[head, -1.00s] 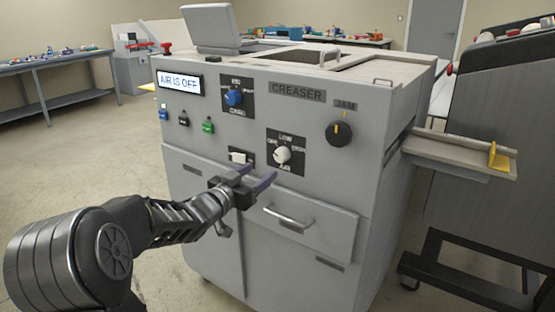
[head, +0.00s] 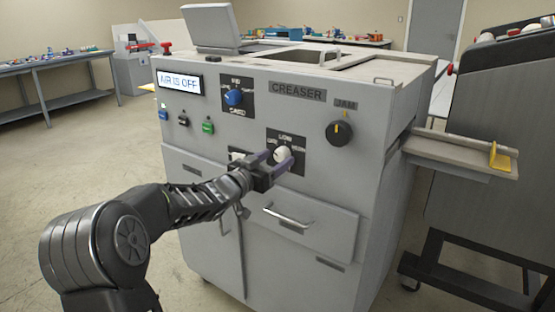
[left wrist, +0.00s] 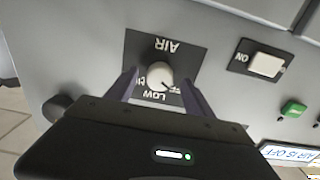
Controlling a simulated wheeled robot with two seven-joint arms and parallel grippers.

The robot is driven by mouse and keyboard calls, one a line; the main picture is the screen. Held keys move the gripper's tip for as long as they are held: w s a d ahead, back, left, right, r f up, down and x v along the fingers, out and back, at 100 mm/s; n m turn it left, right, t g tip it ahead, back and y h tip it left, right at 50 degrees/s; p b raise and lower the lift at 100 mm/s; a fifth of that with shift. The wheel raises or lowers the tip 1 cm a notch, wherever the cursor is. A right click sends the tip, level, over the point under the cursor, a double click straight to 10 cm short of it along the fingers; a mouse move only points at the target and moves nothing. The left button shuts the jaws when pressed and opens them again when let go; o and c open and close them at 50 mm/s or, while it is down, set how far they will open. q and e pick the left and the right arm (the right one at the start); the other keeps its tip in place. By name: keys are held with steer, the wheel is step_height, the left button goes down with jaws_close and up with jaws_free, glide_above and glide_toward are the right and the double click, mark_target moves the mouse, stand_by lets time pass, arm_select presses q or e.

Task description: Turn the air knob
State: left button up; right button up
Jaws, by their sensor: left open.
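The air knob (head: 283,154) is a round white knob on a black plate, low on the front of the grey creaser machine. In the left wrist view the air knob (left wrist: 160,75) shows with "AIR" and "LOW" lettering on its plate. My left gripper (head: 275,158) is open, with its two purple-grey fingers on either side of the knob. In the left wrist view the left gripper (left wrist: 160,92) has one finger to each side of the knob, with gaps visible. A display (head: 180,82) reads "AIR IS OFF". My right gripper is not in view.
A white switch (left wrist: 266,65) sits beside the air plate. A blue knob (head: 234,97), a black jam knob (head: 339,132) and a green button (head: 208,126) are on the same panel. A drawer handle (head: 287,217) juts out below. Open floor lies to the left.

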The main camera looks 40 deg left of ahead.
arm_select(q)
steer(key=shift+w, duration=0.75)
jaws_close()
